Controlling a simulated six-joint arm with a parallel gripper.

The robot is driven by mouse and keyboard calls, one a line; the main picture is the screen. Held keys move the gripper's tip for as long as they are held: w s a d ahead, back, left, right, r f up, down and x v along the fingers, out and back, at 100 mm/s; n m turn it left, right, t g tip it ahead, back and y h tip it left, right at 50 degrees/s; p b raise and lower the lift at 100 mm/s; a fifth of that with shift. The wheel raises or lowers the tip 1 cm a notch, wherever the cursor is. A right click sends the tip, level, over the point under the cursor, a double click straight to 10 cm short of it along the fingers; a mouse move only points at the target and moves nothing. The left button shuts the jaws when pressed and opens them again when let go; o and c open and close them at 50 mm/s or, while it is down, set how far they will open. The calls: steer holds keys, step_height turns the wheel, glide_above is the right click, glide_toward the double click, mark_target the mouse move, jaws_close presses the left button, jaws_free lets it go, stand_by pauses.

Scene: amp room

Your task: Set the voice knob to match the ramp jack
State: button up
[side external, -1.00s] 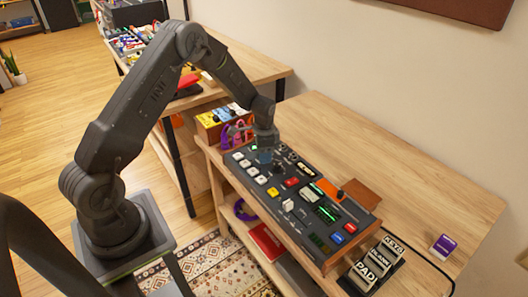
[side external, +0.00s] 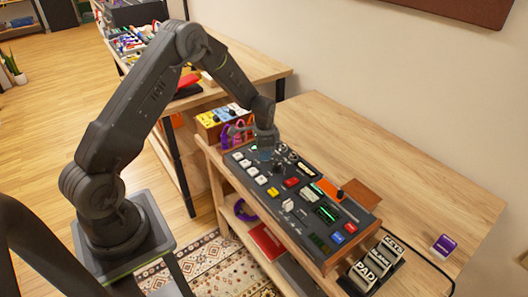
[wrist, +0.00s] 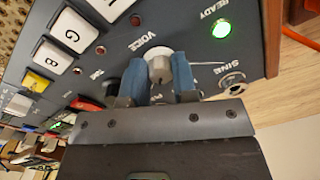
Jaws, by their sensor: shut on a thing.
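The pale grey voice knob (wrist: 160,66) sits on the dark control panel (side external: 318,236), under the printed word VOICE in the wrist view. My gripper (wrist: 158,78) is shut on it, with one blue finger on each side. In the side view my gripper (side external: 264,156) points down at the panel's far end and hides the knob. A jack marked SINE (wrist: 232,81) lies right of the knob in the wrist view. A thin white line runs from the knob's right side. I cannot make out a ramp jack label; the area below the knob is covered by my gripper.
A lit green READY lamp (wrist: 221,29) is near the knob. White lettered keys (wrist: 72,29) are to its left. A block of labels, KEYS and PAD (side external: 377,264), stands past the panel's near end. The wooden table (side external: 400,165) behind is mostly clear.

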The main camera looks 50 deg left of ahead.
steer(key=n, duration=0.4)
steer(key=shift+d+n, duration=0.1)
steer(key=shift+n, duration=2.1)
steer(key=o, duration=0.9)
steer(key=r, duration=1.4)
steer(key=shift+w+d, duration=0.1)
steer(key=shift+d, duration=0.15)
